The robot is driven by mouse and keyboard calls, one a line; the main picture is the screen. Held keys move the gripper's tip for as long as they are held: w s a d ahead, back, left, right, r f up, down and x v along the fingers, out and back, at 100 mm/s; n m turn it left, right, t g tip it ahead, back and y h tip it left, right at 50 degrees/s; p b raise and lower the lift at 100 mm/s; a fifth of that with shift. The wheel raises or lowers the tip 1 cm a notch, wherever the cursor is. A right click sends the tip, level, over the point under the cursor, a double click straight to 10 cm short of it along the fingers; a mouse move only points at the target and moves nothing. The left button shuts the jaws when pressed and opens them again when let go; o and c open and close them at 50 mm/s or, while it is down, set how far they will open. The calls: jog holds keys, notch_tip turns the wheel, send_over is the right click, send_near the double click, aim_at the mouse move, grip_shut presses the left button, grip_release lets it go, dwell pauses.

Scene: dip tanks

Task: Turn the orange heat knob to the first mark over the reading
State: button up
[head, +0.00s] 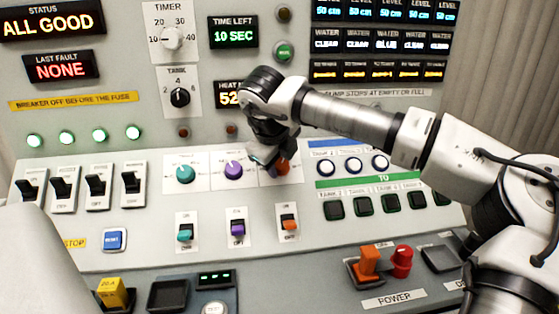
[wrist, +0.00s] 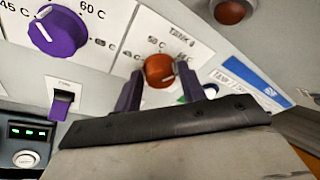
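The orange heat knob (wrist: 160,70) sits on a white plate labelled TANK, with a 50 C mark above it and smaller marks to its sides that are hard to read. My gripper (wrist: 161,80) has one dark finger on each side of the knob, with a small gap seeming to show, so it looks open around it. In the head view the knob (head: 283,168) is partly hidden by my gripper (head: 268,162). The heat display (head: 228,95) begins with 52; my arm hides the rest.
The purple knob (head: 234,170) is close on the left, with the teal knob (head: 185,174) beyond it. White round buttons (head: 327,167) are on the right. An orange switch (head: 289,222) is below. The tank dial (head: 180,97) is up left.

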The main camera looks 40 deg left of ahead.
jog(key=shift+o, duration=1.1)
jog(key=shift+r, duration=0.15)
jog(key=v, duration=1.3)
jog(key=shift+s+r+p, duration=0.2)
jog(key=shift+r+p, duration=0.05)
jog(key=shift+p, duration=0.1)
jog(key=shift+d, duration=0.1)
